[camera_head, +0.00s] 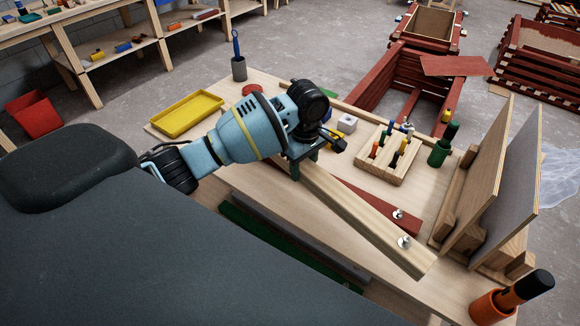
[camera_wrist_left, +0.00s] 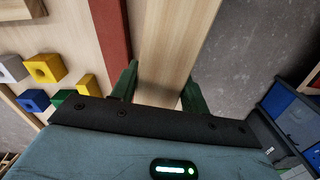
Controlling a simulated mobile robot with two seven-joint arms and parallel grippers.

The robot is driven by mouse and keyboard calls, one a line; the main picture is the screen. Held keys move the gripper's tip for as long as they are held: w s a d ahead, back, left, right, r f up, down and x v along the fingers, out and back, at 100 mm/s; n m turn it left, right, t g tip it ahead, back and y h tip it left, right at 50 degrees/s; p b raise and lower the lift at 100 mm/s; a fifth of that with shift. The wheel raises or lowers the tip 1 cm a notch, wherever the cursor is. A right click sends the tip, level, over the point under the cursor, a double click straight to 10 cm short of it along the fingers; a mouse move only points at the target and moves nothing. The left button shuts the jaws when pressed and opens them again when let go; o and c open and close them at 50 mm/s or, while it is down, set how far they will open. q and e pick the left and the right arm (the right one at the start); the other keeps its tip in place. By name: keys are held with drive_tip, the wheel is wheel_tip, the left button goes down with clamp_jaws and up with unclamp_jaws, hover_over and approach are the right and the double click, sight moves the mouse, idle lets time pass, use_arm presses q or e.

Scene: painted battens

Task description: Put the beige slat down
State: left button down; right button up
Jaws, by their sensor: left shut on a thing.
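The beige slat (camera_head: 365,218) is a long pale wooden batten. My left gripper (camera_head: 297,168) is shut on it near its upper-left end in the head view. The slat slants from the gripper down to the right, toward the front edge of the worktable (camera_head: 280,95). A small metal knob (camera_head: 404,241) shows near its lower end. In the left wrist view the slat (camera_wrist_left: 175,45) runs between the two green fingers (camera_wrist_left: 158,88). Whether its underside touches the table cannot be told. My right gripper is not in view.
A dark red slat (camera_head: 375,202) lies just behind the beige one. A peg block (camera_head: 390,155), a green bottle (camera_head: 439,152) and upright panels (camera_head: 490,185) stand to the right. A yellow tray (camera_head: 187,113) is at the left. An orange pot (camera_head: 490,306) stands at front right.

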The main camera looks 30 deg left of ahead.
use_arm(q)
drive_tip(key=s+d+r+m, duration=0.1)
drive_tip(key=d+r+m, duration=0.2)
drive_tip(key=d, duration=0.3)
drive_tip(key=s+d+r+m, duration=0.1)
drive_tip(key=d+r+m, duration=0.3)
drive_tip(key=d+m, duration=0.2)
drive_tip(key=s+d+r+m, duration=0.1)
drive_tip(key=d+r+m, duration=0.2)
drive_tip(key=d, duration=0.3)
drive_tip(key=shift+r+m, duration=0.15)
drive_tip(key=shift+m, duration=0.65)
drive_tip(key=shift+s+d+r+m, duration=0.2)
drive_tip(key=shift+s+d+m, duration=0.1)
drive_tip(key=shift+m, duration=0.2)
drive_tip(key=shift+w, duration=0.1)
drive_tip(key=shift+a, duration=0.15)
